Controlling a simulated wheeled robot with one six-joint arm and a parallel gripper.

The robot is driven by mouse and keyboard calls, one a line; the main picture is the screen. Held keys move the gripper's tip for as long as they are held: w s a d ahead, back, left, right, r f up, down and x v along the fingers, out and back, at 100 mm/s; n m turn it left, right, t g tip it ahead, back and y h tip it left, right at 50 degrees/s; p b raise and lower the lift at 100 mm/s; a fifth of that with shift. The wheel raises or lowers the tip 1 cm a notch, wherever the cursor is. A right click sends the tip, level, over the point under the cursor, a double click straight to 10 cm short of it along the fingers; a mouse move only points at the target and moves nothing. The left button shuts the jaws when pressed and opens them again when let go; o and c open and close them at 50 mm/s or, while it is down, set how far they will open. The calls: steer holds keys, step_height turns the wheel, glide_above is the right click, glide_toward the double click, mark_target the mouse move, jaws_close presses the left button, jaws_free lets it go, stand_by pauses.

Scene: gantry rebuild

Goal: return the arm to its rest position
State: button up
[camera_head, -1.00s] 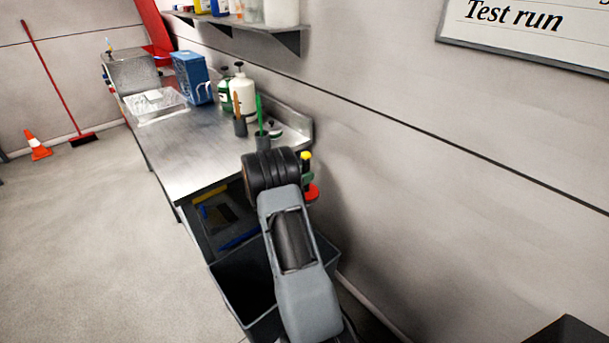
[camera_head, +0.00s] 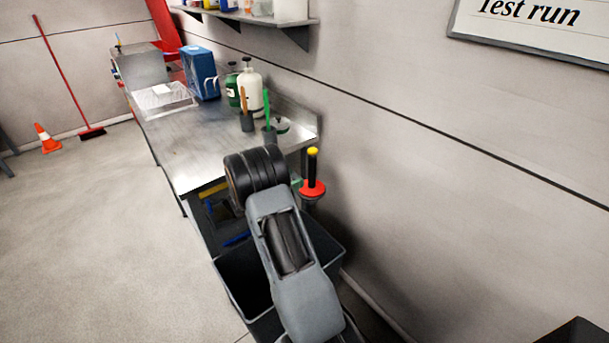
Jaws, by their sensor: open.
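My arm shows in the head view as a grey link with a thick black joint at its upper end. It rises from the bottom middle of the picture, over a dark bin and in front of the near end of the metal bench (camera_head: 185,150). My gripper is not seen; the arm's own links hide it or it lies out of the picture.
The dark open bin (camera_head: 232,290) stands below my arm. A black post with a red disc and yellow top (camera_head: 313,176) is close right of the black joint. The wall (camera_head: 430,190) runs along the right.

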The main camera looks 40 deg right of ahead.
steer(key=shift+w+a, duration=0.25)
steer(key=shift+a, duration=1.25)
steer(key=shift+w+a, duration=0.2)
steer(key=shift+a, duration=1.25)
